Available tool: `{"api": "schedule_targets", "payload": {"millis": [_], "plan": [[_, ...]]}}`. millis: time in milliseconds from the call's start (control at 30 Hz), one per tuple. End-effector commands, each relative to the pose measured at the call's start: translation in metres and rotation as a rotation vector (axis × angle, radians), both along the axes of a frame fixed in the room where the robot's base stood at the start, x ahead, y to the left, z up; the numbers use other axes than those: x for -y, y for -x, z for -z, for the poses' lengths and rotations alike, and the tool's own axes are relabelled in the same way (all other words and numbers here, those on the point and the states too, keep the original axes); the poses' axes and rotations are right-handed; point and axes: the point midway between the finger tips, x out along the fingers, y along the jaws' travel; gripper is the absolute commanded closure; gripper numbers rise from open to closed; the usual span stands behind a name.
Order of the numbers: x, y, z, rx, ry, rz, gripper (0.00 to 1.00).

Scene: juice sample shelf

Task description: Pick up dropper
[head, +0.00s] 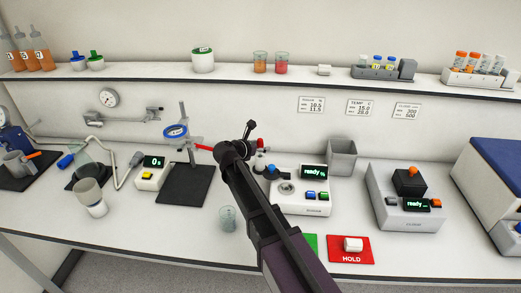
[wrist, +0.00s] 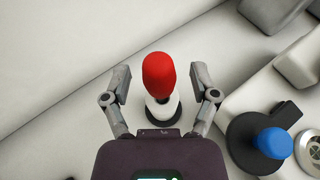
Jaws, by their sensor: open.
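The dropper shows in the wrist view as a rounded red bulb (wrist: 158,72) above a white body (wrist: 161,110) with a dark ring or base around it. My gripper (wrist: 159,80) is open, with one finger on each side of the red bulb. Gaps show between both fingers and the bulb. From this angle I cannot tell how far the fingertips are above or below the bulb. In the head view my gripper (head: 247,138) is above the back middle of the bench, and my arm hides much of that spot.
A blue-topped dark item (wrist: 272,142) stands right of the dropper, by a device reading "ready" (head: 310,204). A grey bin (head: 342,157) is behind that device. A clamp stand (head: 185,135) is to the left. A clear beaker (head: 228,218) stands in front.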

Motion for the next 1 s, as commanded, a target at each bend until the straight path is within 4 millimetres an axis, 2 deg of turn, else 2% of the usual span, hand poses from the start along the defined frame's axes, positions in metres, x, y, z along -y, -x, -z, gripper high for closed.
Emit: {"api": "schedule_targets", "payload": {"millis": [333, 367, 400, 500, 567, 600, 1000], "plan": [[-0.0003, 0.0003, -0.0001, 0.000, 0.000, 0.000, 0.24], [-0.0003, 0.0003, -0.0001, 0.000, 0.000, 0.000, 0.30], [-0.0003, 0.0003, -0.0001, 0.000, 0.000, 0.000, 0.42], [-0.0004, 0.0003, -0.0001, 0.000, 0.000, 0.000, 0.65], [-0.0004, 0.0003, -0.0001, 0.000, 0.000, 0.000, 0.79], [-0.0005, 0.0003, 0.0000, 0.000, 0.000, 0.000, 0.82], [-0.0005, 0.0004, -0.0005, 0.000, 0.000, 0.000, 0.83]]}}
